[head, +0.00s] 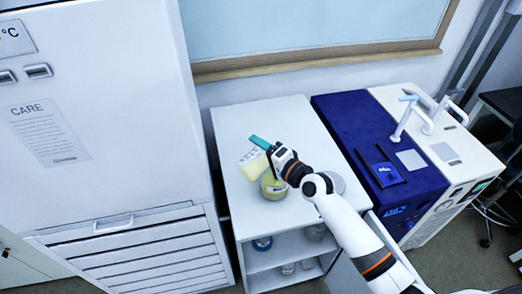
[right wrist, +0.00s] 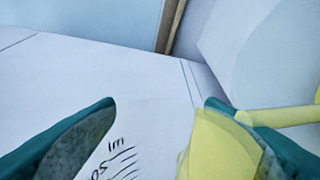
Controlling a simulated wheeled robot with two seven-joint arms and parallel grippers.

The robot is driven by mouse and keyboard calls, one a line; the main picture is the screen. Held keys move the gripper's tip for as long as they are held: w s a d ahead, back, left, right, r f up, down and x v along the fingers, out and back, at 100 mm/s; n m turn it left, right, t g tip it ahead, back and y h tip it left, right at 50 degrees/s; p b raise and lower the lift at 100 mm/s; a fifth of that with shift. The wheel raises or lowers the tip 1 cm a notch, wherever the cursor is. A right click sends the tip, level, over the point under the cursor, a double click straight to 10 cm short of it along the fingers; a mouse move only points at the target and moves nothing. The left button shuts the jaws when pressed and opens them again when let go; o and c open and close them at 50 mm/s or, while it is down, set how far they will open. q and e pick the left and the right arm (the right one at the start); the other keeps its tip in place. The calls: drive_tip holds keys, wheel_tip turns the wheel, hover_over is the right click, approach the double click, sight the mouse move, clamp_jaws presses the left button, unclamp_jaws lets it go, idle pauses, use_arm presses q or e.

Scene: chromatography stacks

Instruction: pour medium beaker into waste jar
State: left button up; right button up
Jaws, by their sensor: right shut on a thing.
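My right gripper (head: 262,145) is shut on the medium beaker (head: 251,164), a clear beaker with pale yellow liquid. The beaker is tilted far over, above the white table. In the right wrist view its graduated wall (right wrist: 118,155) shows between my teal fingers, with yellow liquid (right wrist: 222,145) gathered toward the right. A yellow streak runs from there to the right edge; I cannot tell if it is pouring liquid. The waste jar (head: 273,188), round with yellow-green contents, stands on the table just below and right of the beaker, partly hidden by my gripper. My left gripper is out of view.
The white table (head: 240,122) is mostly clear at the back. A grey round item (head: 336,182) sits behind my right arm. Glassware stands on the shelf below (head: 285,255). A blue unit (head: 350,120) and a white sink unit (head: 408,103) adjoin on the right; a white cabinet (head: 110,110) stands left.

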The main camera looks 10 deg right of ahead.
drive_tip(key=shift+w+d+m, duration=0.1)
drive_tip(key=shift+d+m, duration=0.05)
drive_tip(key=shift+m, duration=0.35)
drive_tip(key=shift+w+d+f+m+y, duration=0.15)
drive_tip(key=shift+m+y, duration=0.15)
drive_tip(key=shift+m, duration=0.2)
drive_tip(key=shift+d+m, duration=0.15)
drive_tip(key=shift+m, duration=0.35)
